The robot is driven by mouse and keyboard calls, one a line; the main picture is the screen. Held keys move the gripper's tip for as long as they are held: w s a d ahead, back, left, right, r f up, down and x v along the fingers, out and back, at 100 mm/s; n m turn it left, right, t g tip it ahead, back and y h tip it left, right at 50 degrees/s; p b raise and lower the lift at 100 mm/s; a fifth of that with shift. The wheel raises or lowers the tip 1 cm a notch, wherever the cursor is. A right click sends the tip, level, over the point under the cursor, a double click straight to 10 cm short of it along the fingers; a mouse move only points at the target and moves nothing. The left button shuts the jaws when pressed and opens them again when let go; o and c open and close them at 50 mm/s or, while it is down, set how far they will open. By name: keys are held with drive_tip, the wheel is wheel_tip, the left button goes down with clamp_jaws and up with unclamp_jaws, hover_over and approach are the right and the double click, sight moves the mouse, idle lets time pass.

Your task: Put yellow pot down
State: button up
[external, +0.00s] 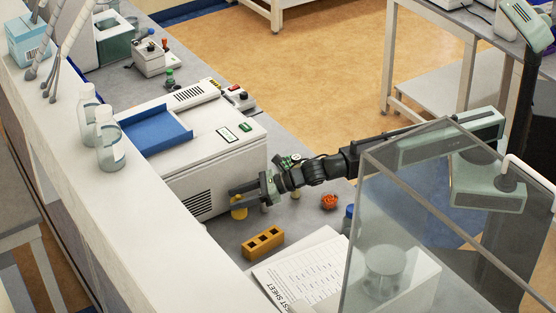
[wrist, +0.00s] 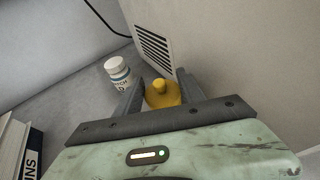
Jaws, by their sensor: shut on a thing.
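The yellow pot (wrist: 162,94) has a small knob on top and sits between the two fingers of my gripper (wrist: 156,92) in the wrist view. My gripper is shut on it. In the external view my gripper (external: 243,194) reaches left along the front of the white machine, with the yellow pot (external: 239,212) showing just below its fingers. The pot is close to the grey bench top; I cannot tell whether it touches it. The fingers hide part of the pot.
A white machine (external: 216,150) with a vent stands right behind the pot. A white labelled bottle (wrist: 118,70) is left of my gripper in the wrist view. A yellow-orange block with holes (external: 263,242), a printed sheet (external: 305,272) and an orange-red object (external: 329,201) lie nearby.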

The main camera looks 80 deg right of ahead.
wheel_tip(320, 180, down, 4)
drive_tip(key=b, duration=0.3)
drive_tip(key=shift+f+b, duration=0.1)
drive_tip(key=shift+b, duration=0.25)
drive_tip(key=shift+r, duration=0.3)
drive_tip(key=o, duration=1.5)
drive_tip(key=shift+f, duration=0.1)
drive_tip(key=shift+c, duration=0.2)
drive_tip(key=shift+r+p, duration=0.2)
drive_tip(key=shift+p, duration=0.15)
drive_tip(key=p+v, duration=0.4)
drive_tip(key=v, duration=0.8)
drive_tip(key=shift+f, duration=0.15)
